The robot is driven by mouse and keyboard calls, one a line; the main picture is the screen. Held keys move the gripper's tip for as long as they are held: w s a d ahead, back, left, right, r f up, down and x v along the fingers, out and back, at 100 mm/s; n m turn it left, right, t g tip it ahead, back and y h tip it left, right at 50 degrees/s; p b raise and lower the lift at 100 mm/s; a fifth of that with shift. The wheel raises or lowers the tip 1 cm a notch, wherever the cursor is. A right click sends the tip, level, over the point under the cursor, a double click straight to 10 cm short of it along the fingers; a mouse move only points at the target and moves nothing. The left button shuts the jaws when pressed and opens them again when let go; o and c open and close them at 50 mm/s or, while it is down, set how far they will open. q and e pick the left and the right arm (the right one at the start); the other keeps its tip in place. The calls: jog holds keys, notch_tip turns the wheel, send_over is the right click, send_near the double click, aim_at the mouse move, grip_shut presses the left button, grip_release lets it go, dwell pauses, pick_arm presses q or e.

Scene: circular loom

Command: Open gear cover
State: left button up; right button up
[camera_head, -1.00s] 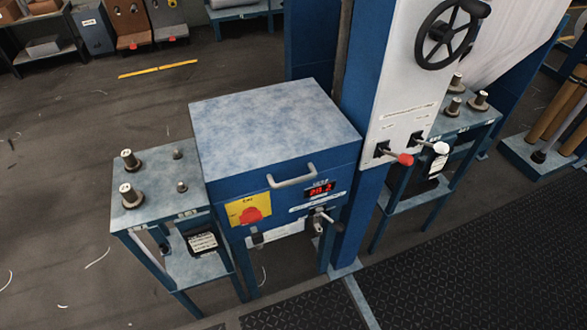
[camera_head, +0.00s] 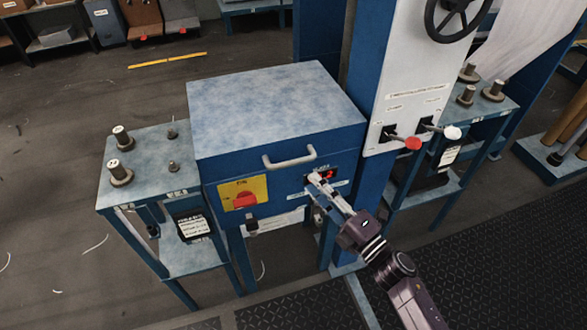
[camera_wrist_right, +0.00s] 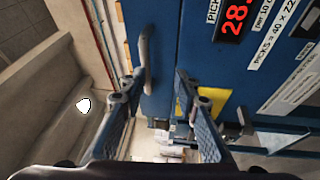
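The gear cover (camera_head: 275,105) is the speckled blue-grey lid of the blue box and lies flat and shut on it. Its grey bar handle (camera_head: 290,161) sticks out of the front face. My right gripper (camera_head: 318,186) is in front of the box, just below and right of the handle, over the red display. In the right wrist view the gripper (camera_wrist_right: 160,92) is open, its two fingers wide apart with nothing held. The handle (camera_wrist_right: 147,58) shows ahead, closer to the left finger; contact cannot be told. My left gripper is not in view.
A yellow panel with a red switch (camera_head: 245,199) sits left of the gripper. Red and white levers (camera_head: 411,143) and a handwheel are on the machine at right. A side table with metal posts (camera_head: 120,173) stands left.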

aim_at(293, 161)
jog(key=shift+n+y, duration=0.6)
jog(key=shift+n, duration=0.1)
jog(key=x, duration=0.3)
jog(key=r+p+x, duration=0.1)
jog(key=x, duration=0.1)
jog(key=s+x, duration=0.1)
jog(key=x, duration=0.2)
jog(key=shift+w+a+r+p, duration=0.25)
jog(key=shift+a+r+p, duration=0.1)
jog(key=shift+a+r, duration=0.15)
jog(key=shift+f, duration=0.1)
grip_shut()
